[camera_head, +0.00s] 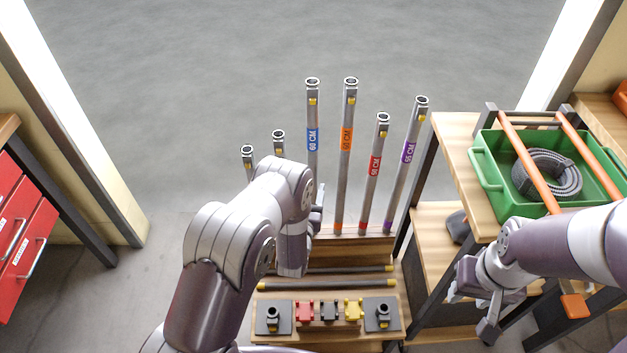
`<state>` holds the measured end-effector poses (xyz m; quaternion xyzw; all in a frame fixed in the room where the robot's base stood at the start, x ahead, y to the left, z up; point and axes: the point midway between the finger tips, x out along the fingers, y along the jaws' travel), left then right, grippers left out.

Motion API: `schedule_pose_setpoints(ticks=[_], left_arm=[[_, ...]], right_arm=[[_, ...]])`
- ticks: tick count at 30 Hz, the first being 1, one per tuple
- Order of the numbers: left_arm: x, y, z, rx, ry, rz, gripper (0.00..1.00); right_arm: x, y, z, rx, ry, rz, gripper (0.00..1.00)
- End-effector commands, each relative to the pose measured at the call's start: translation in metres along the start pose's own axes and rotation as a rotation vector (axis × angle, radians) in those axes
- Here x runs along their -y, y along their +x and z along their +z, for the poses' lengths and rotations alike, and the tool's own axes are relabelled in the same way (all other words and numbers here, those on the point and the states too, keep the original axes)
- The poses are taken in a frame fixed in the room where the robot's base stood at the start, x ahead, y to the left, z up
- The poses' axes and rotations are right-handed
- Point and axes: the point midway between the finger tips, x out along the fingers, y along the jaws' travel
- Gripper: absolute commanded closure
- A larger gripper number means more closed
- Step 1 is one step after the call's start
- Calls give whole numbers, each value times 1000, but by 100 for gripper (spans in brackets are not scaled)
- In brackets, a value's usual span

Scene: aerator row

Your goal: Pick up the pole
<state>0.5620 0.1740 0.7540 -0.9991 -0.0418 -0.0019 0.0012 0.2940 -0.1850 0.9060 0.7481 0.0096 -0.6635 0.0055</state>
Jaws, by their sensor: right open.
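Several grey metal poles stand upright in a wooden rack (352,250). They include a pole with a blue band (312,112), one with an orange band (348,112), one with a red band (378,145) and a tilted one with a purple band (414,128). Two shorter-looking poles (248,158) (279,140) stand at left, partly hidden by my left arm. My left gripper (318,196) is mostly hidden behind its wrist, close to the blue-banded pole; contact is unclear. My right gripper (484,312) is open and empty, low beside the workbench, away from the poles.
A green crate (484,172) with a coiled dark hose (545,175) sits on the wooden bench (455,135) at right, with orange bars across it. Dark bars and small coloured parts (330,311) lie on the low front shelf. A red drawer cabinet (28,225) stands at left. The floor behind is clear.

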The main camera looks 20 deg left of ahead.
Motion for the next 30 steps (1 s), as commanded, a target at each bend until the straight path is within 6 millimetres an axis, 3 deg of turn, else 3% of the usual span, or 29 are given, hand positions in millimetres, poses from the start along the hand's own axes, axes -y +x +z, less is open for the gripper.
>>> schedule_pose_setpoints(ticks=[13, 22, 27, 30], left_arm=[[1, 72, -5, 1, -1, -1, 41], [1, 82, -6, 2, 0, -1, 41], [1, 81, -6, 2, 0, 0, 96], [1, 82, -7, 0, 0, 0, 100]], right_arm=[[0, -2, 0, 0, 0, 0, 57], [0, -2, 0, 0, 0, 0, 57], [0, -2, 0, 0, 0, 0, 57], [0, -2, 0, 0, 0, 0, 57]])
